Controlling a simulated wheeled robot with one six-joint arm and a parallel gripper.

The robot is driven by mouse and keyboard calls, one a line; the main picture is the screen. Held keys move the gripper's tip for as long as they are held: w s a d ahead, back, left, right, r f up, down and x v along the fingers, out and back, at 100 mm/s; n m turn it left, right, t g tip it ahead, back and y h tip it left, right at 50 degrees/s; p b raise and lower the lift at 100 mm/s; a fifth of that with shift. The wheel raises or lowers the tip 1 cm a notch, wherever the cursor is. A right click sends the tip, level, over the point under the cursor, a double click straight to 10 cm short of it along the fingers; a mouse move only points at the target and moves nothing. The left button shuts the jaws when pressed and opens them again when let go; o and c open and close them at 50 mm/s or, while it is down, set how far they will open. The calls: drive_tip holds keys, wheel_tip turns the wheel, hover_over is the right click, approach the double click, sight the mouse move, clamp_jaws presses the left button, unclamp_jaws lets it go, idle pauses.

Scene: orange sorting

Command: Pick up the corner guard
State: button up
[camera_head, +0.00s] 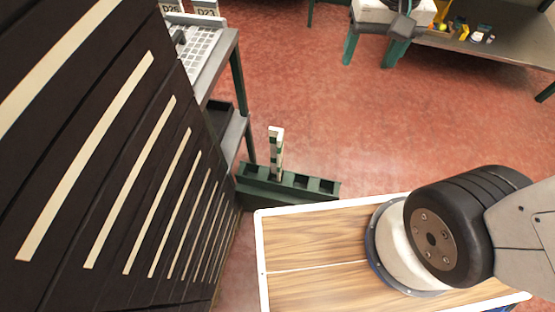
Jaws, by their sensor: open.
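An upright piece with pale and dark green bands (277,150), which looks like the corner guard, stands in a dark green slotted base (290,187) on the floor. Its top end is free. Its lower end meets the base, and how deep it sits cannot be told. My gripper is not in view. Only the lower part of my arm shows at the lower right, leading out of the picture.
A large dark slatted panel (100,150) fills the left side. A grey bench (221,62) stands behind it. A wood-topped surface with a white rim (257,240) lies in front. Red floor (330,110) is open beyond the base. A shelf table (525,52) stands at the upper right.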

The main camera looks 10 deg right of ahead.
drive_tip(key=w+a+f+m, duration=0.1)
drive_tip(key=w+a+f, duration=0.3)
drive_tip(key=a+f, duration=0.15)
drive_tip(key=w+a+f, duration=0.4)
drive_tip(key=f, duration=0.3)
drive_tip(key=m, duration=0.2)
approach(276, 136)
wheel_tip(276, 136, down, 5)
drive_tip(key=a, duration=0.1)
drive_tip(key=shift+g, duration=0.4)
drive_tip(key=shift+w+d+f, duration=0.1)
drive_tip(key=shift+f, duration=0.85)
drive_tip(key=shift+w+d+f, duration=0.15)
drive_tip(key=shift+f, duration=0.75)
drive_tip(key=shift+w+d+f, duration=0.1)
drive_tip(key=shift+f, duration=0.85)
drive_tip(key=c, duration=1.4)
drive_tip(key=shift+c, duration=0.2)
drive_tip(key=shift+r, duration=0.15)
